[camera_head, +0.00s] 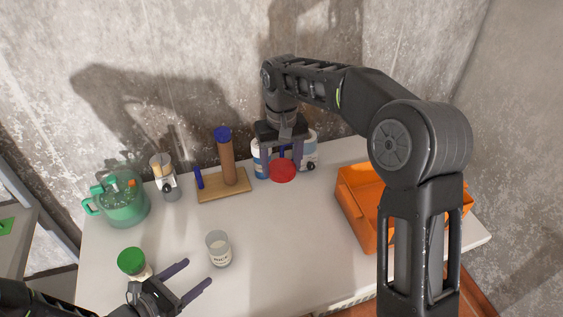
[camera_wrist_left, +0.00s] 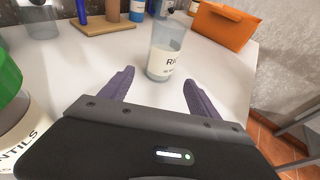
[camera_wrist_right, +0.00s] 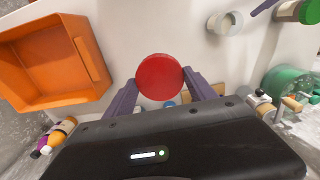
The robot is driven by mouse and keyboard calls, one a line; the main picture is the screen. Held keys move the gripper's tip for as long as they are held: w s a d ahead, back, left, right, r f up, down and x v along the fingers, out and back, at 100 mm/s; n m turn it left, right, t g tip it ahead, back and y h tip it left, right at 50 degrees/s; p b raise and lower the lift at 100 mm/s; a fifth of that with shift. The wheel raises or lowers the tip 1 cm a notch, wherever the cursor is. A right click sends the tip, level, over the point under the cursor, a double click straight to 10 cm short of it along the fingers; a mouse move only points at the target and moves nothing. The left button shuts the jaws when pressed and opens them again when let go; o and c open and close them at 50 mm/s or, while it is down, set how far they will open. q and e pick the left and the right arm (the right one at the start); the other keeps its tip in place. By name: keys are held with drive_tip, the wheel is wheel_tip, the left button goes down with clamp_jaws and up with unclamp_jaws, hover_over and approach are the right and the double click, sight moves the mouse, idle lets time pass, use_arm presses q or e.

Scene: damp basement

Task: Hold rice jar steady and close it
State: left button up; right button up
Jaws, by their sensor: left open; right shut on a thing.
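The rice jar (camera_head: 218,249) is a clear, lidless jar with a white label, standing upright on the white table; it also shows in the left wrist view (camera_wrist_left: 167,50). A round red lid (camera_head: 283,172) is held between the fingers of my right gripper (camera_head: 283,165), near the back of the table. In the right wrist view the red lid (camera_wrist_right: 159,77) sits between the purple fingertips. My left gripper (camera_head: 192,277) is open and low over the table, its fingers pointing toward the rice jar. In the left wrist view the jar stands just beyond the open fingertips, apart from them.
A green-lidded lentils jar (camera_head: 132,262) stands beside my left gripper. A green pitcher (camera_head: 122,203), a small grinder-like item (camera_head: 164,176) and a wooden board (camera_head: 222,191) with a brown post stand behind. An orange bin (camera_head: 362,221) is at the right. The table's middle is clear.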

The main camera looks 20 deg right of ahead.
sight(213, 260)
use_arm(q)
drive_tip(key=shift+d, duration=0.1)
drive_tip(key=shift+x, duration=4.95)
drive_tip(key=c, duration=1.3)
use_arm(e)
drive_tip(key=s+a+f+n, duration=0.1)
drive_tip(key=a+f+n, duration=0.2)
drive_tip(key=a+f, duration=0.3)
drive_tip(key=s+a+f+n, duration=0.2)
drive_tip(key=a+f, duration=0.4)
drive_tip(key=a, duration=0.8)
drive_tip(key=shift+s+f+n, duration=0.3)
drive_tip(key=shift+n, duration=0.2)
